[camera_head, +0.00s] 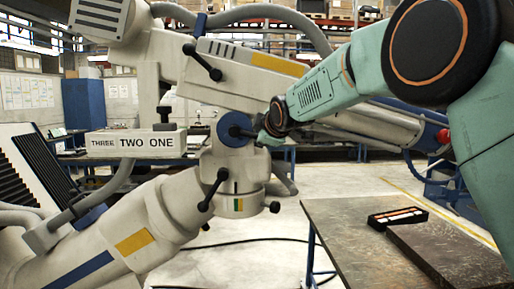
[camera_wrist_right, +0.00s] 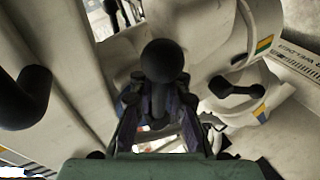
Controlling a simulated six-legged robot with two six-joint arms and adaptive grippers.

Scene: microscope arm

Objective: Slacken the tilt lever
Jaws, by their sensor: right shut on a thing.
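The pale microscope arm fills the left and middle of the head view. At its joint, a black lever (camera_head: 238,131) sticks out to the right from a blue round hub (camera_head: 231,141). My right gripper (camera_head: 268,136) comes in from the right and is shut on this lever. In the right wrist view, the lever's black ball end (camera_wrist_right: 163,60) stands up between the fingers of my right gripper (camera_wrist_right: 157,105). The fingers partly hide its shaft. No marking shows which lever is the tilt lever. My left gripper is not in view.
Another black lever (camera_head: 203,62) sits on the upper arm, and a lower one (camera_head: 214,188) is close below the hub. A plate reading THREE TWO ONE (camera_head: 134,143) is at left. A dark table (camera_head: 350,235) at right bears a black tray (camera_head: 375,221).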

